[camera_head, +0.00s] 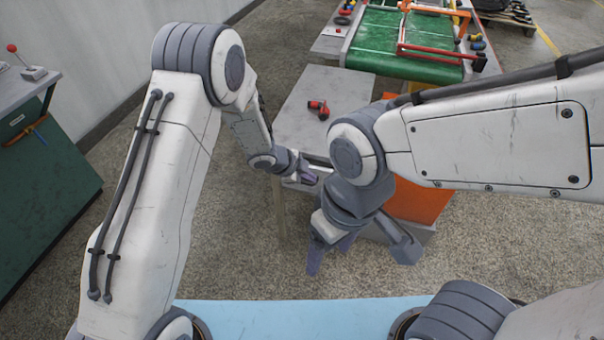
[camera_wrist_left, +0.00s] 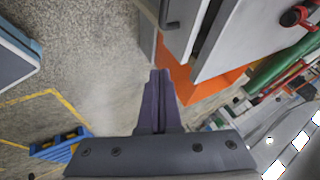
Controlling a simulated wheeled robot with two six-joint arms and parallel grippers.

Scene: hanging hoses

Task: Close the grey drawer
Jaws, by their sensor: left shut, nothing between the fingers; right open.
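The grey drawer (camera_wrist_left: 185,28) shows at the top of the left wrist view, with a dark handle (camera_wrist_left: 169,18) on its front. A dark gap separates its front from the grey cabinet top (camera_wrist_left: 240,40), so it stands partly open. In the head view my grippers hide most of the drawer. My left gripper (camera_head: 305,174) is shut and empty beside the drawer at the cabinet's near side. Its closed fingers (camera_wrist_left: 157,98) point toward the drawer in the wrist view; I cannot tell whether they touch it. My right gripper (camera_head: 330,258) is open and empty, pointing down in front of the cabinet.
A red tool (camera_head: 319,109) lies on the cabinet top. The cabinet's orange side (camera_head: 412,203) shows behind my right arm. A green conveyor (camera_head: 400,42) stands behind. A green bench (camera_head: 45,190) is at the left. Floor is clear between the bench and my left arm.

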